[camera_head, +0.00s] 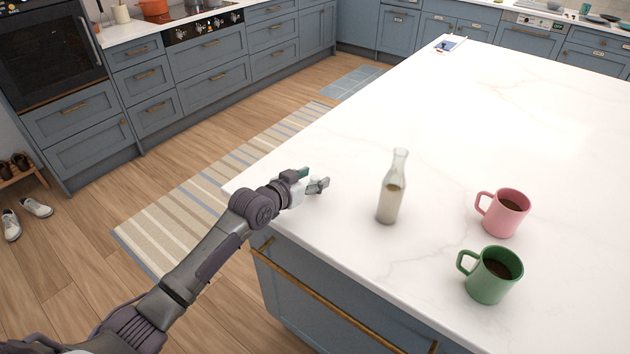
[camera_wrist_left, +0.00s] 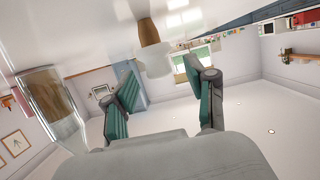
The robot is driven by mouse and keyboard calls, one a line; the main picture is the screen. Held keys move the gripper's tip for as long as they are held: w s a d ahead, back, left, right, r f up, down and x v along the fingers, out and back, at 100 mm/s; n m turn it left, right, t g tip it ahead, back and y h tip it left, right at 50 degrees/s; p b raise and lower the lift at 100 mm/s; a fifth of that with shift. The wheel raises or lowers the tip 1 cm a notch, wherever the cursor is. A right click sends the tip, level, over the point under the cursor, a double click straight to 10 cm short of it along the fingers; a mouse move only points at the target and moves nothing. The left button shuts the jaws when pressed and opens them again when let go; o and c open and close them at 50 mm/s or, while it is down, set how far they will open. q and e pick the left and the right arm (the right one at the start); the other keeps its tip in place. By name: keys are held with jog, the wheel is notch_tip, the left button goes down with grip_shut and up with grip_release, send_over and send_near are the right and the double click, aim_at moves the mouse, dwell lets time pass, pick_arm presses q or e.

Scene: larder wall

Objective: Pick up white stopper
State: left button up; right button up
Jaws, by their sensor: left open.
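My left gripper (camera_head: 311,180) reaches over the near left edge of the white island top. Its two green-padded fingers, also in the left wrist view (camera_wrist_left: 163,90), are spread apart with nothing held. In the wrist view, which looks upside down, a small piece with a tan part and a white part, seemingly the white stopper (camera_wrist_left: 154,62), shows beyond the fingers, in the gap between them. In the head view I cannot clearly tell it from the pale gripper. A clear glass bottle (camera_head: 392,188) with an open neck stands right of the gripper; it shows at the wrist view's left (camera_wrist_left: 50,103).
A pink mug (camera_head: 503,214) and a green mug (camera_head: 489,276), both with dark drink, stand right of the bottle. A small blue-and-white item (camera_head: 448,45) lies at the far left corner. Most of the island top (camera_head: 520,120) is clear.

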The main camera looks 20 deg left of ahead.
pick_arm(q)
jog(key=shift+w+d+f, duration=0.2)
jog(key=shift+w+d, duration=0.05)
jog(key=shift+w, duration=0.4)
jog(key=c, duration=1)
jog(key=shift+r, duration=0.1)
